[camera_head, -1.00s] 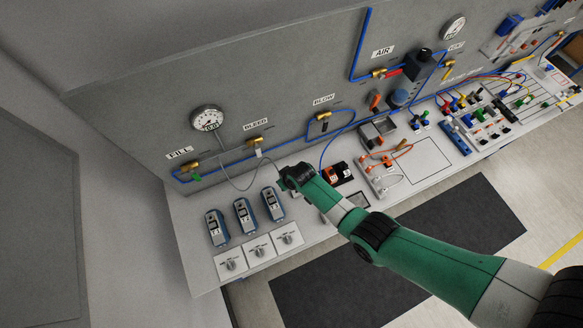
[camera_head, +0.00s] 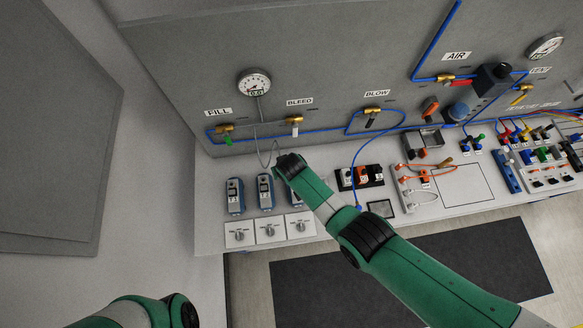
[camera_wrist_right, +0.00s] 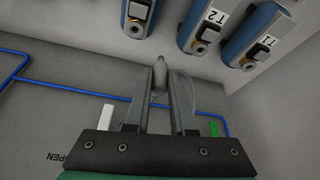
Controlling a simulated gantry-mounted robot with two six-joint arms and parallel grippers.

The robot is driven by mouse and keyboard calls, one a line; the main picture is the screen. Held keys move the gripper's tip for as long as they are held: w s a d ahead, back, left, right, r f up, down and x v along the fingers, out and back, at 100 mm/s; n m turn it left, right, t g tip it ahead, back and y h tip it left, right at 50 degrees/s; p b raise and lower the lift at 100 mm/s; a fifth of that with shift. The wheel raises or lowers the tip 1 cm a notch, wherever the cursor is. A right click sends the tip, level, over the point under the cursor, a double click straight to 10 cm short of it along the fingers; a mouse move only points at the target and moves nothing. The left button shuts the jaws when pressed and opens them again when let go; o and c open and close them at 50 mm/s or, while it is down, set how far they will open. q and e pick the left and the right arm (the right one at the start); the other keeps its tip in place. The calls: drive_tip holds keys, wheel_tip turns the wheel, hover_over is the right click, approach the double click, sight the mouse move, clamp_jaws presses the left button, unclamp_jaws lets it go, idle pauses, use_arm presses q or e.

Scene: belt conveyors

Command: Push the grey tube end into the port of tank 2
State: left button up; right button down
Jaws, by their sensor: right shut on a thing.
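The grey tube end (camera_wrist_right: 159,72) is held between the fingertips of my right gripper (camera_wrist_right: 161,88) in the right wrist view, pointing up the picture. Tank 2 (camera_wrist_right: 213,18), labelled T2, is a blue unit with a brass-rimmed port (camera_wrist_right: 200,46), up and to the right of the tube end and apart from it. In the head view tank 2 (camera_head: 265,192) is the middle unit, left of my right wrist. The grey tube (camera_head: 264,148) loops down from the gauge. The right fingers are hidden there. My left gripper is outside the views.
Tank 1 (camera_wrist_right: 262,44) and a third tank (camera_wrist_right: 137,18) flank tank 2. Dials (camera_head: 270,231) stand in front of the tanks. Behind are the panel with a gauge (camera_head: 254,84), a blue pipe (camera_head: 315,133) and the green-handled FILL valve (camera_head: 226,139).

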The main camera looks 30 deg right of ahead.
drive_tip(key=w+a+b, duration=0.3)
drive_tip(key=a+b, duration=0.2)
drive_tip(key=a, duration=0.2)
idle(0.3)
wheel_tip(320, 180, down, 4)
drive_tip(key=b, duration=0.4)
drive_tip(key=shift+f+b, duration=0.2)
drive_tip(key=shift+b, duration=0.2)
drive_tip(key=shift+f, duration=0.2)
idle(0.9)
drive_tip(key=shift+f+b, duration=0.3)
drive_tip(key=shift+b, duration=0.15)
